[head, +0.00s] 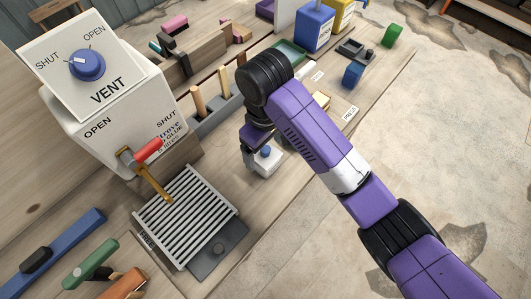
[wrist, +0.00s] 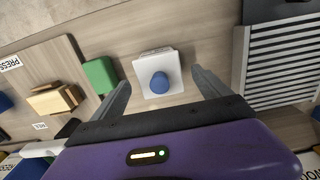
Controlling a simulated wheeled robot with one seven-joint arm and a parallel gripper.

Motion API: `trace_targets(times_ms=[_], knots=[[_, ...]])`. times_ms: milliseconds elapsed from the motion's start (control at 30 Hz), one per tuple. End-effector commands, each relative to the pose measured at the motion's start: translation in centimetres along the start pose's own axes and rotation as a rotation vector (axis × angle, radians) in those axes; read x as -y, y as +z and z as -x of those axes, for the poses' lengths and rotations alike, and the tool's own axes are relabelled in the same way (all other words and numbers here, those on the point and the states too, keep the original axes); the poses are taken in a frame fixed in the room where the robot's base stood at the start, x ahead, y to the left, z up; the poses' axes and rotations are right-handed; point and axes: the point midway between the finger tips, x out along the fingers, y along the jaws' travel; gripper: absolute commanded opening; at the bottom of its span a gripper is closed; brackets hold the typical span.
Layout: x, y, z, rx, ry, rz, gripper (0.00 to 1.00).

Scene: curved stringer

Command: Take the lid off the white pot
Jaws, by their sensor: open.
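The white pot (head: 266,162) is a small square box on the bench, partly hidden by my gripper in the head view. From above in the wrist view, its white square top (wrist: 150,62) carries a round blue knob (wrist: 160,83), which looks like the lid's handle. My gripper (wrist: 160,80) is open, with one finger on each side of the knob and pot top and gaps between. In the head view my gripper (head: 256,143) is over the pot. I cannot tell how high the fingertips are above it.
A slatted rack (head: 187,215) lies near the pot; it also shows right in the wrist view (wrist: 283,65). A white dispenser with a red-handled tap (head: 147,152) stands at left. A green block (wrist: 100,75) is beside the left finger. Wooden pegs (head: 198,102) stand behind.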

Motion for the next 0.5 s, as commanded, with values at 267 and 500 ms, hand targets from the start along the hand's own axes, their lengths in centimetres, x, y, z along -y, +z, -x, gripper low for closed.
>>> trace_targets(times_ms=[267,500], knots=[[-0.02,-0.02,0.06,-0.001,0.000,0.000,0.68],[-0.02,-0.03,0.07,-0.001,0.000,0.000,0.23]])
